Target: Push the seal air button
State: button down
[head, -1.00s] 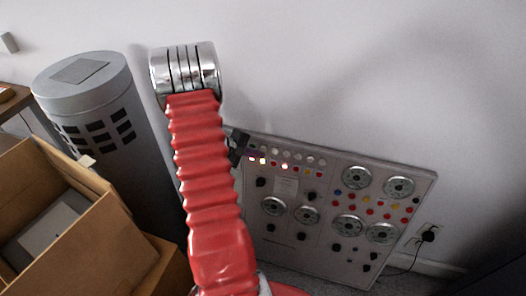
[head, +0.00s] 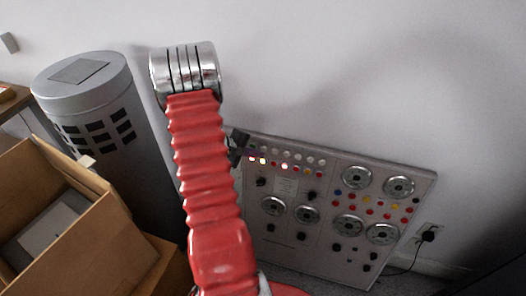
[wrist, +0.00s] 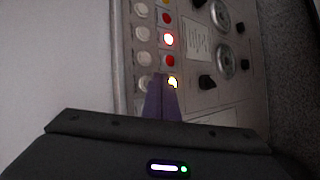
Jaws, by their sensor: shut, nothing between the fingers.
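The control panel (head: 330,232) leans near the wall at right of centre in the head view. It carries a row of small round buttons, some lit, along its top left. No label can be read, so I cannot tell which is the seal air button. In the wrist view, my gripper (wrist: 166,84) has its purple fingers closed together and empty. The tips lie over the button rows, beside a lit yellow-white button (wrist: 172,82) that they partly cover. I cannot tell whether they touch it. A lit red button (wrist: 167,40) is farther up. In the head view my gripper is mostly hidden behind my red arm.
Round dials (head: 398,187) and dark knobs (head: 337,247) fill the rest of the panel. A grey cylinder (head: 100,110) and an open cardboard box (head: 100,232) stand at left. A plug (head: 428,236) sits in a wall outlet at right.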

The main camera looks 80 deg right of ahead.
jog(key=shift+s+d+f, duration=0.1)
jog(key=shift+d, duration=0.7)
dwell(1.0)
jog(key=shift+a, duration=0.15)
jog(key=shift+a+r, duration=0.2)
jog(key=shift+a, duration=0.45)
jog(key=shift+a, duration=0.1)
jog(key=a, duration=0.3)
jog(key=a+r, duration=0.1)
jog(key=shift+w+a, duration=0.35)
dwell(1.3)
